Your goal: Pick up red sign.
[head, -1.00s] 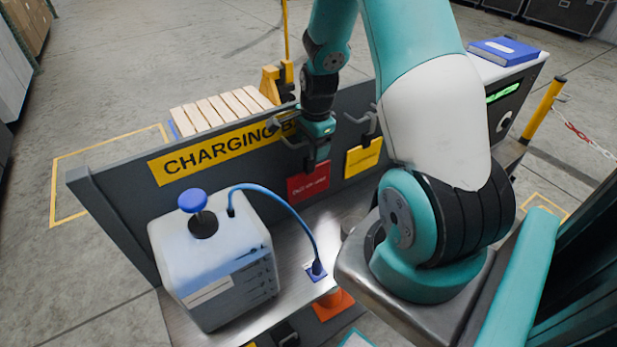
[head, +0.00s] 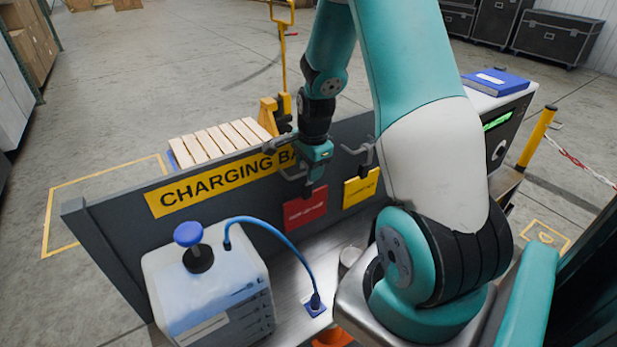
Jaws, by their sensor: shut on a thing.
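The red sign (head: 305,208) is a small red plate with a line of pale text. It is upright in front of the dark grey panel, left of a similar yellow sign (head: 361,188). My gripper (head: 312,188) points down at the top edge of the red sign and is shut on it. The fingertips are small and dark here, so the exact grip is hard to see. Whether the sign still touches its hook or the panel cannot be told.
The grey panel (head: 95,250) with a yellow charging label (head: 218,185) stands behind the bench. A white container (head: 205,280) with a blue knob stands at left, and a blue cable (head: 285,240) arcs beside the sign. A metal hook (head: 362,155) sticks out above the yellow sign.

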